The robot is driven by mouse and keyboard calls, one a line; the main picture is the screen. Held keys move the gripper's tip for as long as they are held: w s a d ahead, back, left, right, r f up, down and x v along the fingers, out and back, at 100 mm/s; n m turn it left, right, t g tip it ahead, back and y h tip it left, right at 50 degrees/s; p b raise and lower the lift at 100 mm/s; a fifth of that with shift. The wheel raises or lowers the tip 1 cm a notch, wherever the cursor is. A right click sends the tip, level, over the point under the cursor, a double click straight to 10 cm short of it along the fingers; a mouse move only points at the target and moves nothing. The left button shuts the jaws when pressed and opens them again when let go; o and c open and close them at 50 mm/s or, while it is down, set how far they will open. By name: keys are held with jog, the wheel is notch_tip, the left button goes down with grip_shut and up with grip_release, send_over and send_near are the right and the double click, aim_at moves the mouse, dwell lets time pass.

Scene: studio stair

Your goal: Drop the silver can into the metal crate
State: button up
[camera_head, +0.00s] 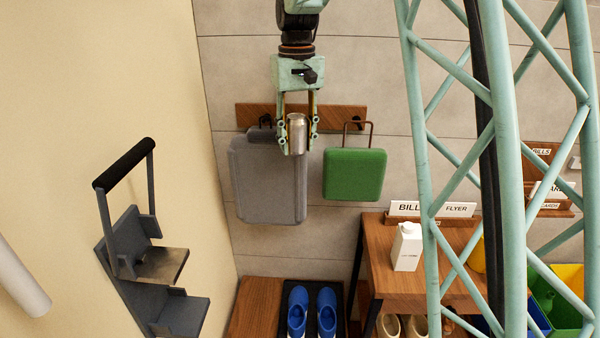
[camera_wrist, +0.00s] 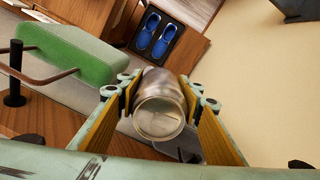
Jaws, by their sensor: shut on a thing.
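The silver can (camera_head: 297,133) is held between the two fingers of my gripper (camera_head: 297,148), high in front of the wall. In the head view it stands about upright and overlaps the edge of a hanging grey bag; I cannot tell how far apart they are. In the wrist view the can (camera_wrist: 160,108) sits between the yellow-lined finger pads of my gripper (camera_wrist: 160,90), with its round end toward the camera. I cannot make out a metal crate in either view.
The grey bag (camera_head: 262,190) and a green bag (camera_head: 354,174) hang from a wooden hook rail (camera_head: 340,112). Below are blue shoes (camera_head: 298,310), and a wooden table (camera_head: 382,262) with a white carton (camera_head: 407,247). A dark step stool (camera_head: 135,240) is at left, coloured bins (camera_head: 560,300) at lower right.

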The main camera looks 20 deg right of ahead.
aim_at(299, 117)
jog(key=shift+m, duration=0.4)
jog(key=r, duration=0.6)
jog(key=shift+s+d+r, duration=0.15)
jog(key=shift+s+d, duration=0.05)
jog(key=shift+d, duration=0.1)
